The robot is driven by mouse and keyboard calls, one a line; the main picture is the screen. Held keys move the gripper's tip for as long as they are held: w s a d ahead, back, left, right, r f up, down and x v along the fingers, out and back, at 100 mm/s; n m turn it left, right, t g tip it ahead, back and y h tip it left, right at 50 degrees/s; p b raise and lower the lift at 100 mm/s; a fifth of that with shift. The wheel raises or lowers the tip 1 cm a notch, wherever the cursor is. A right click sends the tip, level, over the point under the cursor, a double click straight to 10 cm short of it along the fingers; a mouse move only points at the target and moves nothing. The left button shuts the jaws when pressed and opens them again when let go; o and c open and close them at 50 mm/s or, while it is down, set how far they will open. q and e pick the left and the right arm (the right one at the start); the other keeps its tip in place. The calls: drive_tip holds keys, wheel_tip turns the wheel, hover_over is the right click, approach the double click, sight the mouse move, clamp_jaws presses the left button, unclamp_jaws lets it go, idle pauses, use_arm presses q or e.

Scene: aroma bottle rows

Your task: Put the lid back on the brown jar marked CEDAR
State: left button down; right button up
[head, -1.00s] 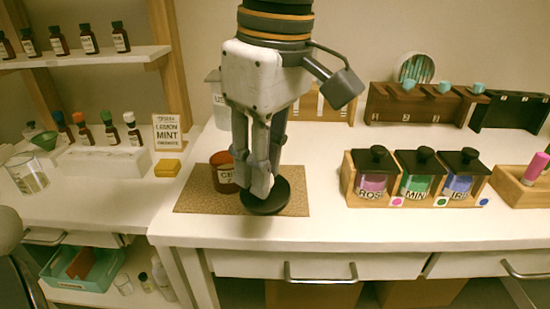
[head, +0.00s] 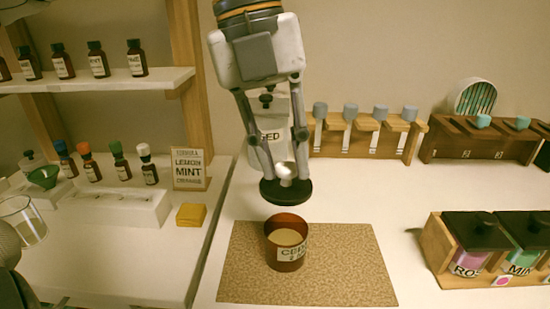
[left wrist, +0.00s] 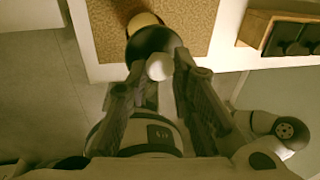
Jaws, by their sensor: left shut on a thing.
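The brown CEDAR jar (head: 287,255) stands upright and open on the tan mat (head: 345,270), its label facing front. My left gripper (head: 284,168) points down and is shut on the pale knob of a round black lid (head: 285,192). The lid is held roughly level, apart from the jar, and shows just above its rim in the head view. In the left wrist view the lid (left wrist: 152,42) partly hides the jar (left wrist: 144,20), with the knob (left wrist: 159,67) between the fingers. My right gripper is not in view.
A wooden rack (head: 436,262) of lidded jars stands at the right. A white container (head: 268,140) stands behind my gripper, partly hidden. A yellow block (head: 191,215) and a LEMON MINT sign (head: 189,168) are at the left. The counter between mat and back racks is mostly clear.

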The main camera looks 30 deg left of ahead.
sight(279, 183)
use_arm(q)
drive_tip(key=shift+w+a+n, duration=0.1)
drive_tip(key=shift+n, duration=0.2)
drive_tip(key=shift+f, duration=0.2)
drive_tip(key=x, duration=0.3)
drive_tip(key=b+x, duration=0.1)
drive_tip(key=shift+a+f, duration=0.3)
drive_tip(key=shift+f, duration=0.7)
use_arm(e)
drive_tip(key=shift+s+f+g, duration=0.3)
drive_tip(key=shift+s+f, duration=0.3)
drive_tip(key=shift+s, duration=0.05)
use_arm(q)
drive_tip(key=shift+p, duration=0.5)
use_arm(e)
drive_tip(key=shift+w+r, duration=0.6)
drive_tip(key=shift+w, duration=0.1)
use_arm(q)
drive_tip(key=shift+f, duration=0.15)
